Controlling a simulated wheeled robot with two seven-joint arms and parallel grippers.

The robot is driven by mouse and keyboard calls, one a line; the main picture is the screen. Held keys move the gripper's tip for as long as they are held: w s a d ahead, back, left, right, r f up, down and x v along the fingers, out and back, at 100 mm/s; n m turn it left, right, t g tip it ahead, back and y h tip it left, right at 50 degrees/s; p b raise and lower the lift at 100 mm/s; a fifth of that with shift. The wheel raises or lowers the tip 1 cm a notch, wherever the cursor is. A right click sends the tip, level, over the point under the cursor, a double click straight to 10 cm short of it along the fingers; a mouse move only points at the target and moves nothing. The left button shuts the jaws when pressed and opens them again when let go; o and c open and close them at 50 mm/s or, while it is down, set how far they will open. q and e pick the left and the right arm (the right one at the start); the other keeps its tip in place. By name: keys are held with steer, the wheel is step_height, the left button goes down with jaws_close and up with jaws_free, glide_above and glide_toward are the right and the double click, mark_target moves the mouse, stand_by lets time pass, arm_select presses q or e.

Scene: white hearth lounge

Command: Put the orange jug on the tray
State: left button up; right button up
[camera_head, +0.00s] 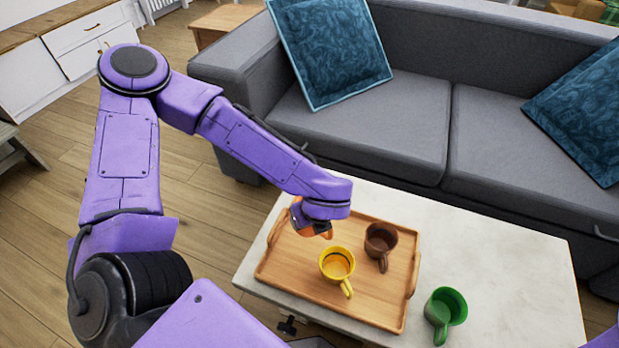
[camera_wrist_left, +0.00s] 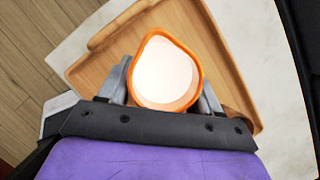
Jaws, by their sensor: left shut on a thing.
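The orange jug (camera_head: 299,214) shows in the head view under the end of my left arm, mostly hidden by it. In the left wrist view the jug (camera_wrist_left: 199,66) has an orange rim and a pale inside, seen from above. My left gripper (camera_head: 317,222) is shut on it, with one grey finger on each side. The wooden tray (camera_head: 372,306) lies on the white table, and the jug is over its left part. I cannot tell whether the jug's base touches the tray. My right gripper is not in view.
A yellow mug (camera_head: 336,262) and a brown mug (camera_head: 381,241) stand on the tray, close to the right of the jug. A green mug (camera_head: 444,312) stands on the white table (camera_head: 520,270) right of the tray. A grey sofa (camera_head: 400,120) is behind.

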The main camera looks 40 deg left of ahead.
arm_select(q)
steer(key=f, duration=0.1)
steer(key=w+a+f, duration=0.1)
steer(key=w+f, duration=0.1)
steer(key=shift+a, duration=0.3)
steer(key=f, duration=0.1)
steer(key=f+b, duration=0.2)
steer(key=shift+w+a+f, duration=0.15)
steer(key=shift+a+f, duration=0.1)
steer(key=shift+f, duration=0.15)
steer(key=shift+r, duration=0.1)
steer(key=o, duration=1.3)
steer(key=shift+d+r+p, duration=0.1)
steer(key=shift+r+p, duration=0.2)
steer(key=p+v, duration=0.3)
steer(key=v, duration=0.8)
steer(key=shift+r, duration=0.2)
